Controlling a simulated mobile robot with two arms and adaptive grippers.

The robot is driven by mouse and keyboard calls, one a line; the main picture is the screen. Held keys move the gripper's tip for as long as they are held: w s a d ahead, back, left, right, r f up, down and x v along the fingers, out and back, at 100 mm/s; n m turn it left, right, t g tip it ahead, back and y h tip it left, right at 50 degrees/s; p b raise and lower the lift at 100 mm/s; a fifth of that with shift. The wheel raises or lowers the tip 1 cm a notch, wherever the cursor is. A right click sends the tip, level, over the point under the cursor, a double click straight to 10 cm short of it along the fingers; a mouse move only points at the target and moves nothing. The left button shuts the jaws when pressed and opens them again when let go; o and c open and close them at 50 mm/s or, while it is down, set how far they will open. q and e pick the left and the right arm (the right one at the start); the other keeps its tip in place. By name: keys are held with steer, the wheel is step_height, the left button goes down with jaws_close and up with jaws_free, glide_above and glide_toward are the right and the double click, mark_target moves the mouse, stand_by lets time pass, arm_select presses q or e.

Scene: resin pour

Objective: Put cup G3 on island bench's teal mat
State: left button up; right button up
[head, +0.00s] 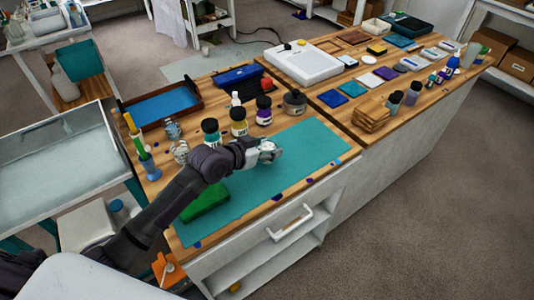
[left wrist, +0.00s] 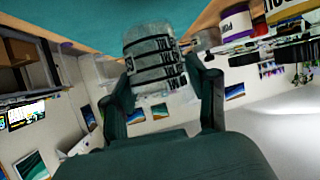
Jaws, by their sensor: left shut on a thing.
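The teal mat (head: 312,150) lies along the front of the near wooden bench. My left gripper (head: 268,152) reaches over it from the left. In the left wrist view my left gripper (left wrist: 163,85) is shut on a clear cup (left wrist: 155,58) with dark bands, one finger on each side. Its G3 label is not readable. The teal mat (left wrist: 75,18) fills the top of that view, close behind the cup. I cannot tell whether the cup touches the mat. My right gripper is not in view.
Bottles with teal, yellow and purple contents (head: 238,122) stand behind the mat. Another clear cup (head: 180,150) stands left of them. A green block (head: 205,200) lies at the mat's left part. A blue tray (head: 163,104) is at the back left. The mat's right part is clear.

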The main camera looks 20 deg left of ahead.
arm_select(q)
step_height(320, 180, down, 3)
steer(key=shift+f, duration=0.1)
steer(key=shift+f, duration=0.15)
steer(key=o, duration=0.9)
